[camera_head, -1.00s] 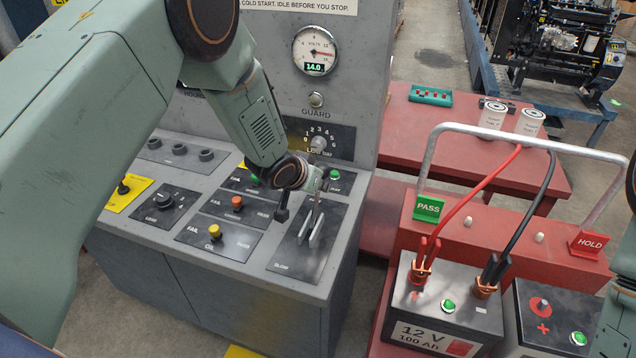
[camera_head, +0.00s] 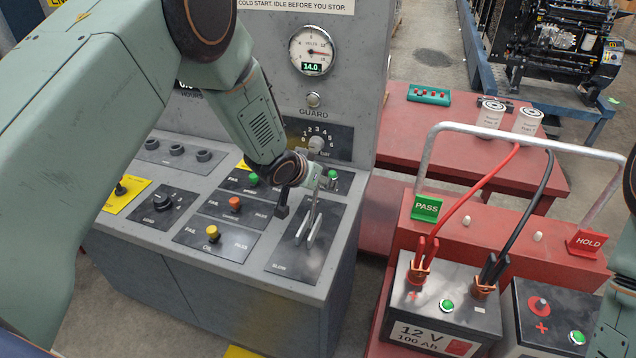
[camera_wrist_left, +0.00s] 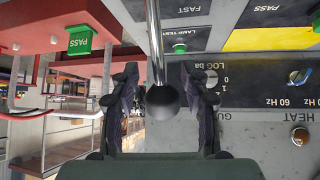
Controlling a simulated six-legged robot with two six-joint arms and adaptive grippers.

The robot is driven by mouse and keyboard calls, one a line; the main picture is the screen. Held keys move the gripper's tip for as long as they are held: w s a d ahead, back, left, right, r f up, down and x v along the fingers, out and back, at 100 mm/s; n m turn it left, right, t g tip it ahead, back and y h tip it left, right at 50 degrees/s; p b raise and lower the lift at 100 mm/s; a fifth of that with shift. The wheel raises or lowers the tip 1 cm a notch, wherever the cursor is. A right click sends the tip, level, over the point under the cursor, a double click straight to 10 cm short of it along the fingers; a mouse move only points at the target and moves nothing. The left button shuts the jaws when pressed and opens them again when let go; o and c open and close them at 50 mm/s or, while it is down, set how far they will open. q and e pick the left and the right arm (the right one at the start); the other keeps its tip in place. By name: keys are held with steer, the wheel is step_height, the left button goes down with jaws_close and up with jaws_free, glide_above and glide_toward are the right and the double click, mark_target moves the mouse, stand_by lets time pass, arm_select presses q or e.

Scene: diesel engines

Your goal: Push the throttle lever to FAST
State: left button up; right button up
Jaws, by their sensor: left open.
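The throttle lever (camera_head: 312,228) has a bright metal stem. It rises from a black plate (camera_head: 284,255) marked SLOW at its near end, on the right of the sloping console. The plate's far end is partly covered by my left gripper (camera_head: 299,193). The lever's black ball knob (camera_wrist_left: 165,102) shows in the left wrist view, with its stem running to the top edge. There, my left gripper (camera_wrist_left: 161,85) is open, with one dark finger on each side of the knob and visible gaps. The knob is hidden in the head view. My right gripper is out of view.
A yellow knob (camera_head: 212,233), a red knob (camera_head: 234,203) and a green knob (camera_head: 253,179) sit left of the lever. The upright panel carries a voltmeter (camera_head: 312,50) and a rotary dial (camera_head: 316,145). A red battery bench (camera_head: 470,230) stands to the right.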

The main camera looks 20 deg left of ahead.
arm_select(q)
steer(key=shift+s+a+f, duration=0.1)
steer(key=shift+s, duration=0.15)
steer(key=v, duration=1.1)
steer(key=shift+s+r, duration=0.2)
steer(key=shift+r, duration=0.15)
steer(key=s+f, duration=0.3)
steer(key=s+f+g, duration=0.1)
steer(key=s+f, duration=0.1)
steer(key=f, duration=0.2)
steer(key=s+f+n+g, duration=0.1)
steer(key=s+f, duration=0.2)
steer(key=shift+s+f, duration=0.15)
steer(key=shift+s, duration=0.25)
steer(key=s+a+f+n+g+y, duration=0.1)
steer(key=s+f+g, duration=0.35)
steer(key=s, duration=0.95)
steer(key=s+a+f+n+g+y, duration=0.1)
steer(key=s+f+g, duration=0.1)
steer(key=s+f, duration=0.95)
steer(key=s+f+b, duration=0.4)
steer(key=f+b, duration=1)
steer(key=b, duration=0.4)
steer(key=shift+f, duration=0.4)
